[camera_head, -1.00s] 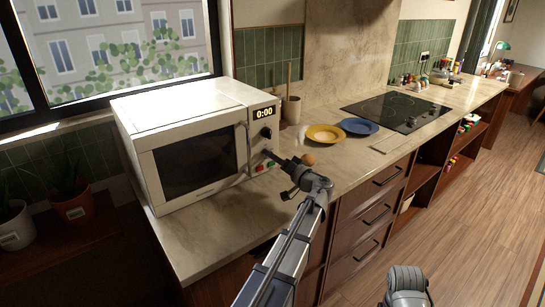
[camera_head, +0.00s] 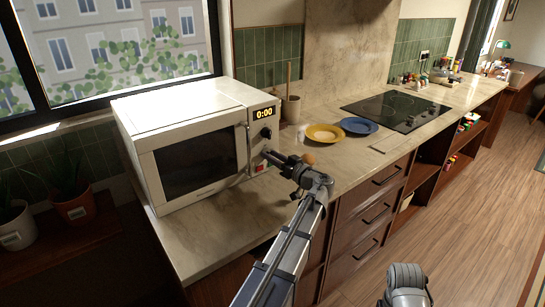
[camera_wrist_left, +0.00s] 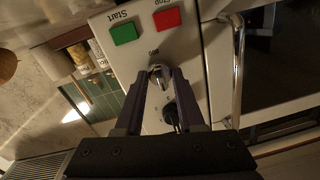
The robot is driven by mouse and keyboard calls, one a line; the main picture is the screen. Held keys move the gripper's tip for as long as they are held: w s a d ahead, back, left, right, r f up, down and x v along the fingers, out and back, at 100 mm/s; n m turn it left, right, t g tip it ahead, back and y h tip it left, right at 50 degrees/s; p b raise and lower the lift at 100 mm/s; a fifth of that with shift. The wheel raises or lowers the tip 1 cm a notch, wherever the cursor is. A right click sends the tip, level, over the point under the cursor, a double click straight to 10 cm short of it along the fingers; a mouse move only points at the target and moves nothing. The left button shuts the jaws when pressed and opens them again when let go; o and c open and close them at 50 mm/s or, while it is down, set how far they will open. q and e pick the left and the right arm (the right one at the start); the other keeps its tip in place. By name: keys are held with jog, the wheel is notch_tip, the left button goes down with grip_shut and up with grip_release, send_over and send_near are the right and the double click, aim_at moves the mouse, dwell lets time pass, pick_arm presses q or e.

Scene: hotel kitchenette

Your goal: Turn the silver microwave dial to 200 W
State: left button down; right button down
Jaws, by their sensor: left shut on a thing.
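The white microwave (camera_head: 190,145) stands on the counter by the window, its display reading 0:00. My left gripper (camera_head: 268,153) is at its control panel and hides the silver dial in the head view. In the left wrist view, the silver dial (camera_wrist_left: 159,74) sits between the tips of my left gripper (camera_wrist_left: 158,80), which is shut on it. A dark dial (camera_wrist_left: 169,114) is also on the panel there; in the head view it is the upper dial (camera_head: 266,133). I cannot read the dial's setting.
Green Start (camera_wrist_left: 124,33) and red Stop (camera_wrist_left: 167,19) buttons sit close to the silver dial. The door handle (camera_wrist_left: 238,70) runs beside the panel. A utensil pot (camera_head: 291,109), yellow plate (camera_head: 325,134) and blue plate (camera_head: 359,126) stand right of the microwave.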

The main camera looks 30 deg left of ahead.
dwell(0.4)
pick_arm(q)
jog(key=c, duration=0.5)
grip_release()
jog(key=v, duration=0.8)
jog(key=shift+a, duration=0.1)
